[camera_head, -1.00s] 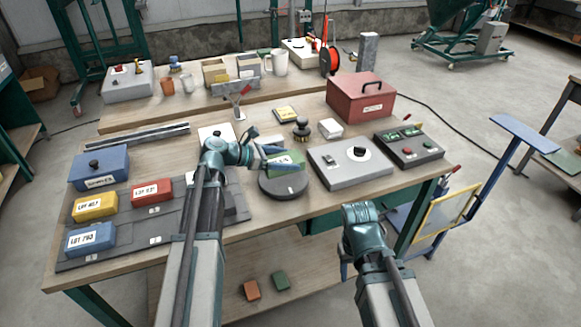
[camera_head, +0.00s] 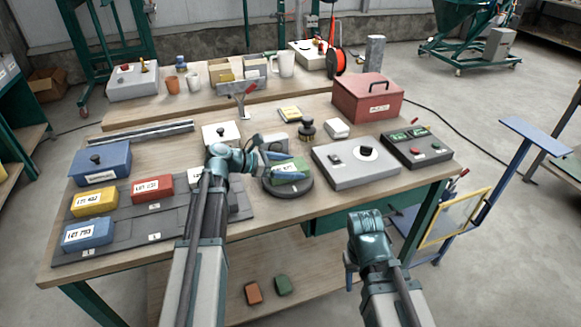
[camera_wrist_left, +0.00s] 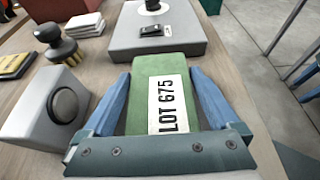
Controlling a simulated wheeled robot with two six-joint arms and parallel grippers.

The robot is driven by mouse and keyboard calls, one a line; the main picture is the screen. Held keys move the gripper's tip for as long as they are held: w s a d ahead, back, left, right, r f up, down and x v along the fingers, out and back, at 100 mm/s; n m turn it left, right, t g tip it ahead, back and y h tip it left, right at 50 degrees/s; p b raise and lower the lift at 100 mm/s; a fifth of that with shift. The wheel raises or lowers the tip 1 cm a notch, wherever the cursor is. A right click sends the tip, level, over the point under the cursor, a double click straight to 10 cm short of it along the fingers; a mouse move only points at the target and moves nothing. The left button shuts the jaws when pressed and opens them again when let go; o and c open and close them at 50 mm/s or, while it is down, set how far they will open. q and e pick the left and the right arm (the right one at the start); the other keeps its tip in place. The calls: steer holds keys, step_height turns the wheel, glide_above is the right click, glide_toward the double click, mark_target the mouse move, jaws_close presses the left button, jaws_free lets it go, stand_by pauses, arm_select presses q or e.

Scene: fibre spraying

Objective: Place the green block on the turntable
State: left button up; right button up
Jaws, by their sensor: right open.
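The green block (camera_head: 291,166), with a white LOT 675 label, is between the fingers of my left gripper (camera_head: 281,167). In the left wrist view the block (camera_wrist_left: 160,75) lies lengthwise between the two blue fingers, which are shut on its sides. The round dark turntable (camera_head: 289,194) is directly below the block in the head view. Whether the block touches its top cannot be told; the turntable is hidden in the wrist view. My right gripper (camera_head: 350,275) is open and empty, in front of the table's near edge, its fingers partly hidden.
A grey box with a black knob (camera_head: 355,166) stands close right of the turntable. Blue (camera_head: 88,234), yellow (camera_head: 94,202) and red (camera_head: 152,188) blocks lie at the left.

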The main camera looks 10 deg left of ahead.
arm_select(q)
steer(key=shift+r+p, duration=0.3)
steer(key=p+v, duration=0.4)
steer(key=v, duration=0.8)
steer(key=shift+f, duration=0.2)
